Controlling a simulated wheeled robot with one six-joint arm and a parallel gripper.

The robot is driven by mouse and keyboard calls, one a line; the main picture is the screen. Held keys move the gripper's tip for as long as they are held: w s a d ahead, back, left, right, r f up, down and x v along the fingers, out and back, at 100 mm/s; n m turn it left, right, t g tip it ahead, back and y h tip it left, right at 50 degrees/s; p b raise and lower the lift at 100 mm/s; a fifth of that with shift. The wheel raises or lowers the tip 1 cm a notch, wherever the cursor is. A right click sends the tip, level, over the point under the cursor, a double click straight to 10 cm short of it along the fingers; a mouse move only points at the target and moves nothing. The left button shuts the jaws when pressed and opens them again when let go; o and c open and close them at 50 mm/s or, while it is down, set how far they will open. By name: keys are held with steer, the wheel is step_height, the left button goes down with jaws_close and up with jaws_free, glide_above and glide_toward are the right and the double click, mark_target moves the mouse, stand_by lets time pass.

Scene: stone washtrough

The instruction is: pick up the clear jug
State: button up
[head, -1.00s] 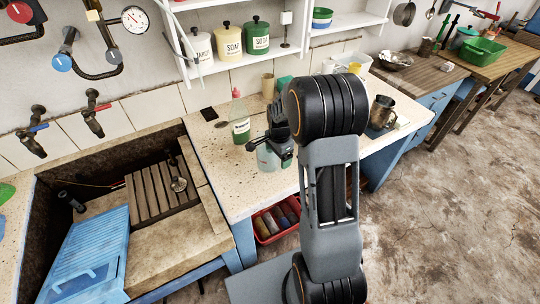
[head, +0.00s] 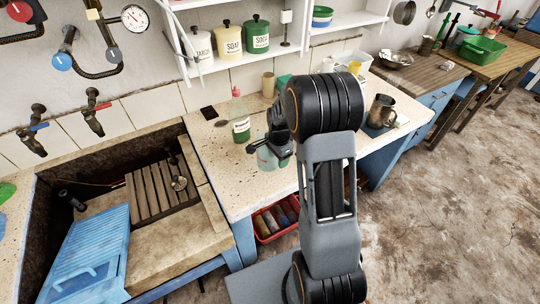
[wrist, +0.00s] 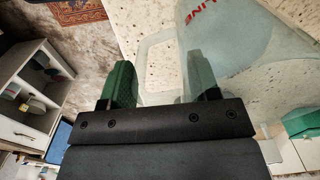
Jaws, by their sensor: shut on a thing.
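The clear jug (head: 266,160) is at the front part of the speckled worktop in the head view, partly hidden by my gripper. In the wrist view the see-through jug (wrist: 240,45) fills the upper right, with red lettering on its side. Its pale loop handle (wrist: 148,50) passes between my green fingertips. My gripper (wrist: 160,82) is shut on the jug's handle; it also shows over the jug in the head view (head: 268,147). I cannot tell whether the jug's base touches the worktop.
A green-labelled bottle (head: 240,120) with a pink top stands left of the jug. A metal mug (head: 381,111) stands to the right. The stone trough (head: 180,245) lies left, and a red crate (head: 277,217) sits below the worktop. Speckled worktop (head: 225,175) is bare left of the jug.

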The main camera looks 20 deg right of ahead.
steer(key=c, duration=0.4)
